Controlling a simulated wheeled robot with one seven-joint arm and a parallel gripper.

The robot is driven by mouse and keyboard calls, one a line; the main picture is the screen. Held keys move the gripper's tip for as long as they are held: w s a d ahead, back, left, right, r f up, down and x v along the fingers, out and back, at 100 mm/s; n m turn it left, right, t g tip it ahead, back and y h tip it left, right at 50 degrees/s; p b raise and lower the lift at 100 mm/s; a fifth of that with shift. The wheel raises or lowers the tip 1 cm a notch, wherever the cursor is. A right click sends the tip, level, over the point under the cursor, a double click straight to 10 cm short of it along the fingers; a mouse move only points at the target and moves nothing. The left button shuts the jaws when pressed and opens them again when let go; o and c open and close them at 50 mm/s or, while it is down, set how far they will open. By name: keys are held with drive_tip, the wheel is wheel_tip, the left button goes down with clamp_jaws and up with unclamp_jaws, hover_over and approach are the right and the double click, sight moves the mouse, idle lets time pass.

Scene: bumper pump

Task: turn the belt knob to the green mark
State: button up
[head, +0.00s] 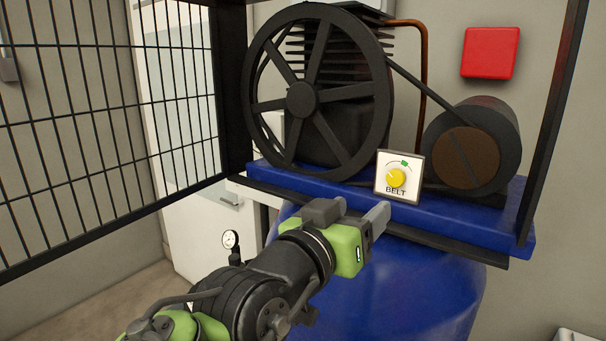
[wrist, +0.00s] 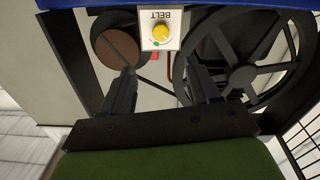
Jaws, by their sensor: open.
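The belt knob (head: 396,177) is a round yellow dial on a white panel (head: 383,186) lettered BELT, at the front of the blue platform. A green mark (head: 404,163) sits on the dial's arc, above and slightly right of the knob. A small pointer on the knob seems to aim up and left, away from the mark. My gripper (head: 358,217) is in front of and below-left of the panel, open and empty, apart from the knob. In the wrist view the knob (wrist: 160,33) appears upside down, beyond and between the open fingers (wrist: 162,95).
A large black flywheel (head: 303,99) and a belt stand behind the panel on the left, with a motor (head: 472,147) at right. An open mesh gate (head: 100,110) is at left. A red box (head: 490,52) is on the wall. The space before the panel is free.

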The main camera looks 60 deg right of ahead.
sight(394, 179)
drive_tip(key=d+p, duration=0.1)
drive_tip(key=d, duration=0.3)
drive_tip(key=d+p, duration=0.1)
drive_tip(key=d, duration=0.4)
drive_tip(key=s+d+p, duration=0.1)
drive_tip(key=d, duration=0.4)
drive_tip(key=shift+s, duration=0.1)
drive_tip(key=c, duration=1)
drive_tip(key=shift+f, duration=0.1)
drive_tip(key=shift+c, duration=0.2)
